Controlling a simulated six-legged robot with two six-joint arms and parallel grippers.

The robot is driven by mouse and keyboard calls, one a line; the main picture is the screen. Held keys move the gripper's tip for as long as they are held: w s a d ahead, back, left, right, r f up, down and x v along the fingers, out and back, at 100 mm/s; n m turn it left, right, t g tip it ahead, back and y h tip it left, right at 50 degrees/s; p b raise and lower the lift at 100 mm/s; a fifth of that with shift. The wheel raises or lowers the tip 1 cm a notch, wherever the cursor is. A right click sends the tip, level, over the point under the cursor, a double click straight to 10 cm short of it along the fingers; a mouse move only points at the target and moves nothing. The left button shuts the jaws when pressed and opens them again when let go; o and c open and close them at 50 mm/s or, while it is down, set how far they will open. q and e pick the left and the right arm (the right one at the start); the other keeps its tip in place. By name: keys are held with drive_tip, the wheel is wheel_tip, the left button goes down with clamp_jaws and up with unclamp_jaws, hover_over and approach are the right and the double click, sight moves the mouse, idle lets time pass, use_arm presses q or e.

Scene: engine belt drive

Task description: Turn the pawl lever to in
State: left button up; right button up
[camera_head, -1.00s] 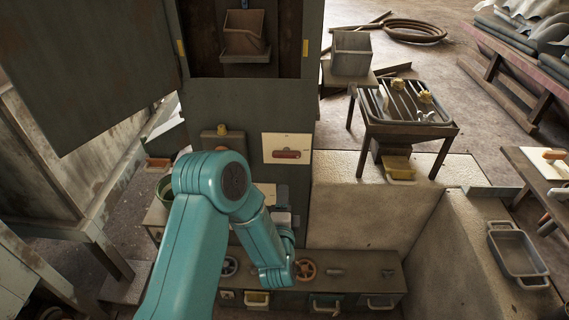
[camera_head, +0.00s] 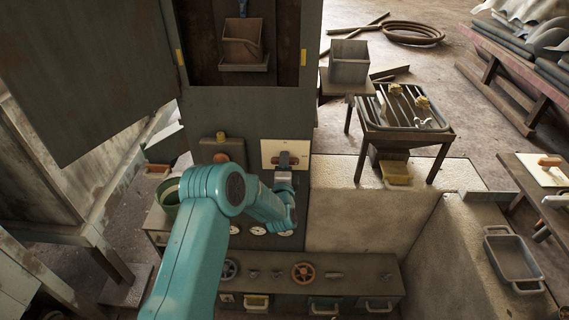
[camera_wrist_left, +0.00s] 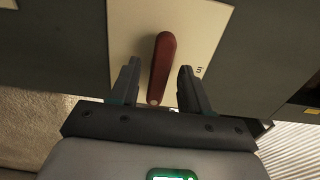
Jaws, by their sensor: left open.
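The pawl lever (camera_wrist_left: 164,62) is a dark red handle on a pale plate (camera_wrist_left: 124,25). The word "in" (camera_wrist_left: 199,71) is printed on the plate to the right of the lever in the left wrist view. In the head view the plate (camera_head: 268,147) is on the front of the dark cabinet, and my left gripper (camera_head: 286,162) covers much of the lever. My left gripper also shows in the left wrist view (camera_wrist_left: 159,70). It is open, one finger on each side of the lever, with gaps visible on both sides. My right gripper is not in view.
A yellow-topped box (camera_head: 221,149) is mounted left of the plate. White round dials (camera_head: 257,230) sit below my left forearm. A low bench with a brown handwheel (camera_head: 302,272) stands underneath. A pale block (camera_head: 350,205) is to the right.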

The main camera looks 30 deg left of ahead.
use_arm(q)
drive_tip(key=shift+w+f, duration=0.1)
drive_tip(key=shift+w, duration=0.05)
clamp_jaws()
